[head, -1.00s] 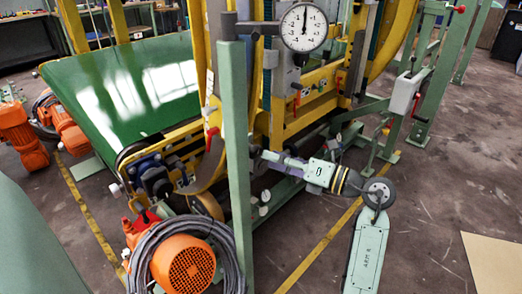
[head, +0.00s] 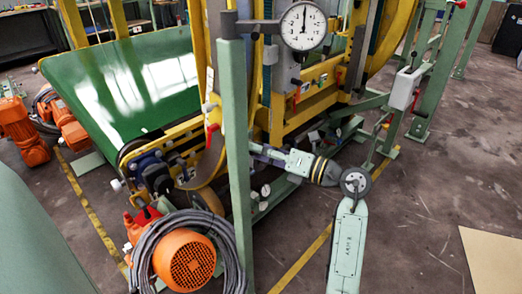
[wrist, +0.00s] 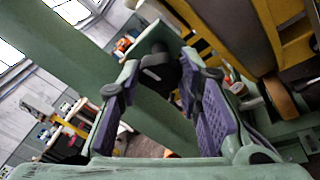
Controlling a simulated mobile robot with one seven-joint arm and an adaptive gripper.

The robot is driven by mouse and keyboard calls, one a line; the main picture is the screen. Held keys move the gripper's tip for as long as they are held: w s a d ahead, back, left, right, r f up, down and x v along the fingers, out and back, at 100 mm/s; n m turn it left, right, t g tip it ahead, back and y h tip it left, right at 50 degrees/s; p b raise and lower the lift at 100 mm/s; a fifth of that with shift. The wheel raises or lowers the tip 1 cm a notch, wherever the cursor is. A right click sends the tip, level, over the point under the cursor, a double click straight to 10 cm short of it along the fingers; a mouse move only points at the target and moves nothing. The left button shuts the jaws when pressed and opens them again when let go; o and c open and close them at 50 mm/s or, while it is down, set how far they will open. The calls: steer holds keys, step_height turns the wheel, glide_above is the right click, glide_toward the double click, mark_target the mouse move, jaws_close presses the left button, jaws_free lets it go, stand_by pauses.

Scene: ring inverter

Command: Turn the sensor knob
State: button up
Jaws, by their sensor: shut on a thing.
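A black knob (wrist: 158,68) shows in the wrist view, mounted by a green plate, and I take it to be the sensor knob. My gripper (wrist: 158,80) has its purple-padded fingers on either side of it and is shut on it.
A round white dial gauge (head: 303,26) sits on a bracket at the post's top. An orange motor (head: 185,262) with coiled grey cable stands left of the post. The yellow machine frame (head: 300,95) is behind. Open floor (head: 430,190) lies to the right.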

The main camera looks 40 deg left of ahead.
steer(key=c, duration=0.3)
steer(key=m+g+y+p, duration=0.1)
steer(key=m, duration=0.2)
steer(key=m+y+p, duration=0.1)
steer(key=m, duration=0.2)
steer(key=m+g+p, duration=0.1)
steer(key=m, duration=0.1)
steer(key=shift+w+f+m+g+y, duration=0.1)
steer(key=shift+f+m+g+y, duration=0.1)
steer(key=shift+m+g+y, duration=0.15)
steer(key=shift+m, duration=0.25)
stand_by(0.4)
steer(key=o, duration=0.9)
